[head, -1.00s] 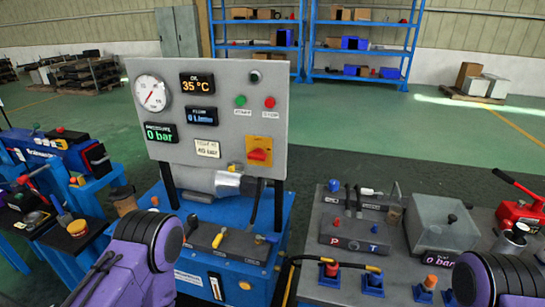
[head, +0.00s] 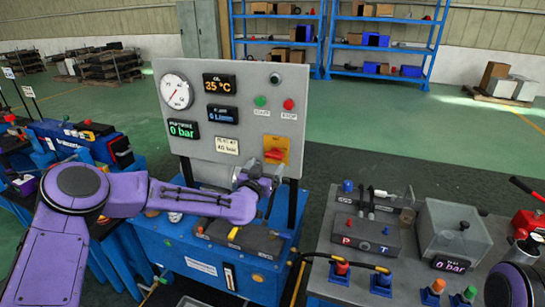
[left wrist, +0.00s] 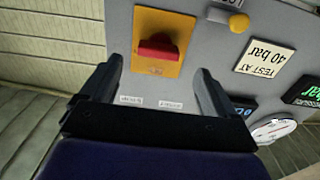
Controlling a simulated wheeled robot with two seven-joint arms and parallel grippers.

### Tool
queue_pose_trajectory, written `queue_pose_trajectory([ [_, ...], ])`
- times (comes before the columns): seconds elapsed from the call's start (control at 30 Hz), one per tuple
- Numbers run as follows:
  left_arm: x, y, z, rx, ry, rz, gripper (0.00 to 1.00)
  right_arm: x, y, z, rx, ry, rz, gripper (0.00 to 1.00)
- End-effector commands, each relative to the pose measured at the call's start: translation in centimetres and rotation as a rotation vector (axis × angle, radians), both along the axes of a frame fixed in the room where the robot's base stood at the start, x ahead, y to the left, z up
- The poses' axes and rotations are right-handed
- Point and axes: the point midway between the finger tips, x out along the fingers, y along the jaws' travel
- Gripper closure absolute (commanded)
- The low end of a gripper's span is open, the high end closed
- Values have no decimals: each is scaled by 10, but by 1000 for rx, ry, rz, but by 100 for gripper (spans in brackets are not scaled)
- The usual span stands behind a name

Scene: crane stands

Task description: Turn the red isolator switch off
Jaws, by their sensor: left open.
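The red isolator switch (head: 274,154) sits on a yellow plate (head: 284,143) at the lower right of the grey panel. In the left wrist view its red handle (left wrist: 157,48) lies crosswise on the yellow plate (left wrist: 170,23). My left gripper (head: 262,180) is just below the switch in the head view. In the left wrist view my left gripper (left wrist: 158,75) is open, its two fingers apart on either side below the handle, with nothing between them. My right gripper is out of view; only part of my right arm shows at the lower right.
The grey panel (head: 225,145) carries a gauge (head: 176,91), displays, a green button (head: 260,101) and a red button (head: 288,104). A yellow knob (left wrist: 238,22) shows beside the plate. A bench (head: 335,230) with fittings and a clear box (head: 452,230) stands right.

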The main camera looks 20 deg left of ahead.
Motion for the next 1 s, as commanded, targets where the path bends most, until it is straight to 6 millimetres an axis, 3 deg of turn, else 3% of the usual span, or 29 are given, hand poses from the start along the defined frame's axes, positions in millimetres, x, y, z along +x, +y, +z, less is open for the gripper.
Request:
queue_pose_trajectory([
  [0.1,26,-1,1,0,3,1,11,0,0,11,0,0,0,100],
  [0.3,52,-3,-1,-1,4,-1,11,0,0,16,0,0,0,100],
  [0.63,59,-3,-2,-2,4,-1,11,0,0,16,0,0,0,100],
  [0.67,59,-3,-2,-3,4,-1,14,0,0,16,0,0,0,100],
  [0.8,59,-3,-2,-3,4,-1,59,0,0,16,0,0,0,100],
  [0.83,59,-3,-2,-3,4,-1,67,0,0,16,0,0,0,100],
  [1.0,59,-3,-2,-6,4,-2,67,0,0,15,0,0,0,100],
])
